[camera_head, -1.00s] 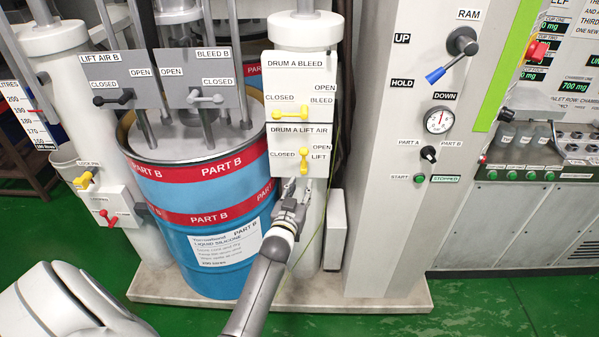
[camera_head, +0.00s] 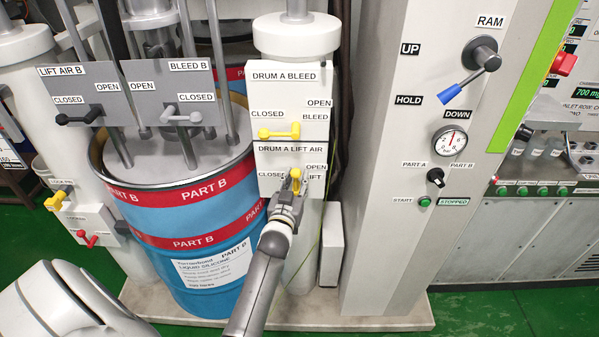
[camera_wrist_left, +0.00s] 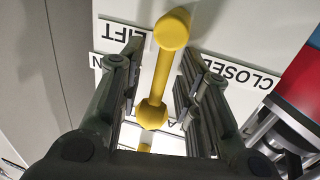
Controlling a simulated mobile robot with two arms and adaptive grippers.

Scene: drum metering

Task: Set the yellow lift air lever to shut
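The yellow lift air lever (camera_head: 295,178) is on the white DRUM A LIFT AIR panel (camera_head: 266,160). My left gripper (camera_head: 291,190) is at it from below and partly hides it. In the left wrist view, which shows the panel upside down, the lever (camera_wrist_left: 163,80) runs from its hub to a round knob, beside the LIFT label (camera_wrist_left: 118,38), with the CLOSED label (camera_wrist_left: 240,70) on the other side. The fingers of my left gripper (camera_wrist_left: 160,60) stand apart on either side of the lever, with gaps visible. My right gripper is not in view.
Just above is the yellow DRUM A BLEED lever (camera_head: 278,133). A white control column (camera_head: 385,230) with the RAM lever (camera_head: 468,70) stands to the right.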

